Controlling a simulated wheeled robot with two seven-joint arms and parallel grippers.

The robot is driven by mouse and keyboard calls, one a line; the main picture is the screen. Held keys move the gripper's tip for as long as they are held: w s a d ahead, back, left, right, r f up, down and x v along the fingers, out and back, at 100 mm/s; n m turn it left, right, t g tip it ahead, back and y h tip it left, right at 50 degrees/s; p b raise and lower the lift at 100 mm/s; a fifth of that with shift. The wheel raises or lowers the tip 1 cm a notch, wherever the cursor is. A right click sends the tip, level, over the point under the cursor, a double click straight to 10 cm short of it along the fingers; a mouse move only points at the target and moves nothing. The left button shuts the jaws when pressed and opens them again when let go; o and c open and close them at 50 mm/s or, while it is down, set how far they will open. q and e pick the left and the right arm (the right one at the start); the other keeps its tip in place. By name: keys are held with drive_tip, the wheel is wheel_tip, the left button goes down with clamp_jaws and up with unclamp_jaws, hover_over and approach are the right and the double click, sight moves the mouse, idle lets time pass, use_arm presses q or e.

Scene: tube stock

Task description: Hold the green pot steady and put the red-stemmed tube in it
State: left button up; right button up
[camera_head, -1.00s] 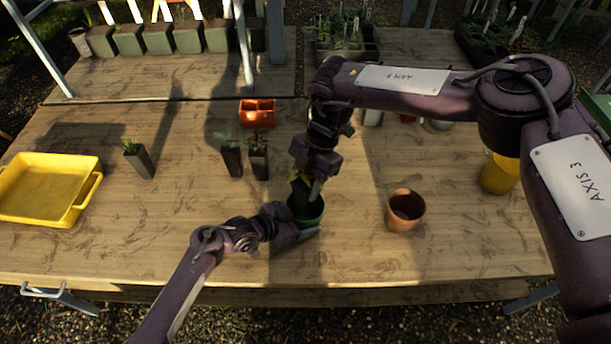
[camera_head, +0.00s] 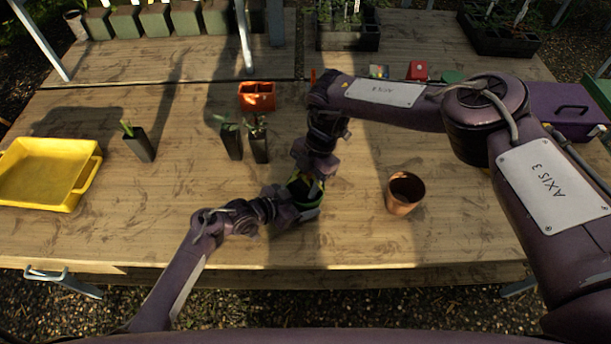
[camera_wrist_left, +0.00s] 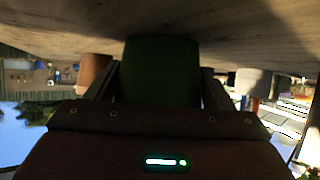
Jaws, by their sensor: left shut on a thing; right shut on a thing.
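The green pot (camera_head: 309,203) stands on the near middle of the table. My left gripper (camera_head: 294,206) is shut on it from the left. In the left wrist view the dark green pot (camera_wrist_left: 160,72) is between both fingers. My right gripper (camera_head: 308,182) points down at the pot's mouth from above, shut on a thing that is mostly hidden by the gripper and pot. Only a little yellow-green shows there. I cannot make out a red stem or how deep the held thing sits.
A terracotta pot (camera_head: 404,194) stands to the right. Dark tubes with seedlings (camera_head: 139,145) (camera_head: 232,142) (camera_head: 260,145) stand behind and left. A yellow tray (camera_head: 45,180) is far left, an orange container (camera_head: 257,97) farther back, and a purple box (camera_head: 565,112) at right.

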drive_tip(key=o, duration=1.1)
drive_tip(key=shift+f, duration=0.15)
drive_tip(key=shift+o, duration=0.2)
use_arm(q)
drive_tip(key=shift+c, duration=0.2)
use_arm(e)
drive_tip(key=v, duration=1.2)
use_arm(q)
drive_tip(key=o, duration=0.8)
drive_tip(key=shift+o, duration=0.2)
drive_tip(key=v, duration=1.2)
